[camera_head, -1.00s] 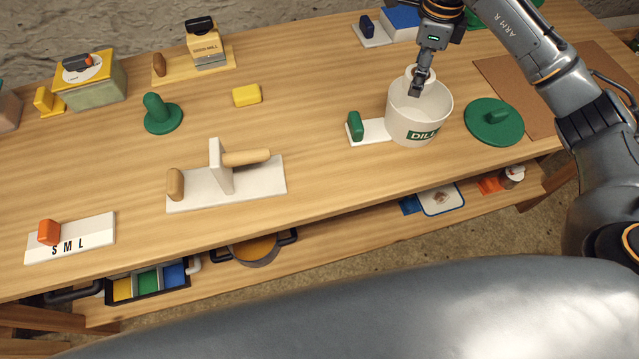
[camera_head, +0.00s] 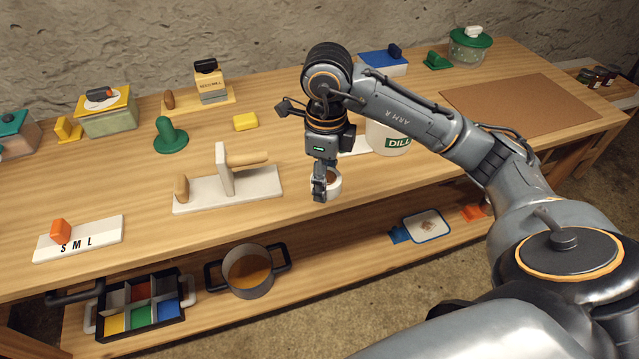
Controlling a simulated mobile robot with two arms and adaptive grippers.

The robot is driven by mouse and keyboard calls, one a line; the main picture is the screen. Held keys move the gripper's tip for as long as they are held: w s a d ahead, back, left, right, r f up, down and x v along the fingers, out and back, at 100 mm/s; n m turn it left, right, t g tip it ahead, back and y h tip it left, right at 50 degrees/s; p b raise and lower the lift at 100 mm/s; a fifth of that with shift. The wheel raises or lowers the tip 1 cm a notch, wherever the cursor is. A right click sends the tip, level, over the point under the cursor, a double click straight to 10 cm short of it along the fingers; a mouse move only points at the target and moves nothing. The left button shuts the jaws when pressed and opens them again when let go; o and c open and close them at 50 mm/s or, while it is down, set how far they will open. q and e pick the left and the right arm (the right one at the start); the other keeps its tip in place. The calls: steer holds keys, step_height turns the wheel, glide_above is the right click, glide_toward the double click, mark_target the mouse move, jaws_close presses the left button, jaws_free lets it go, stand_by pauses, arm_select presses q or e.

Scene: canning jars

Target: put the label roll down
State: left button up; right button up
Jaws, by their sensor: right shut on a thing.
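The label roll (camera_head: 336,184) is a small white ring with a brown core. My right gripper (camera_head: 320,194) is shut on it. The roll appears over the front part of the wooden worktop (camera_head: 375,188), right of the white board with the upright plate. I cannot tell whether it touches the wood. The gripper points down and partly covers the roll. My left gripper is not in view.
A white DILL tub (camera_head: 395,140) stands behind my right forearm, partly hidden. Left of the roll is a white board (camera_head: 245,190) with wooden handles. A yellow block (camera_head: 245,121) lies farther back. The lower shelf holds a pot (camera_head: 248,272) and a divided caddy (camera_head: 140,308).

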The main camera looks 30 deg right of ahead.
steer(key=w+d+f, duration=0.1)
steer(key=w+f, duration=0.1)
steer(key=w+d+f+p, duration=0.1)
steer(key=w+d+f, duration=0.1)
steer(key=w, duration=0.1)
steer(key=w+d+f+p, duration=0.1)
steer(key=w+d+f, duration=0.1)
steer(key=w+f, duration=0.1)
steer(key=shift+d, duration=0.15)
steer(key=shift+w+d+f+p, duration=0.2)
steer(key=shift+w+f, duration=0.05)
steer(key=shift+f, duration=0.15)
steer(key=shift+w+d+f+p, duration=0.15)
steer(key=shift+w+f+p, duration=0.1)
steer(key=shift+f, duration=0.15)
step_height(320, 180, down, 2)
steer(key=shift+s+a+f+p, duration=0.1)
steer(key=shift+p, duration=0.6)
steer(key=shift+f, duration=0.3)
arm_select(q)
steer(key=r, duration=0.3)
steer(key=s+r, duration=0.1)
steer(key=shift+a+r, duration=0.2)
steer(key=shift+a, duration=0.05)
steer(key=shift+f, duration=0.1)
arm_select(e)
steer(key=shift+f, duration=0.15)
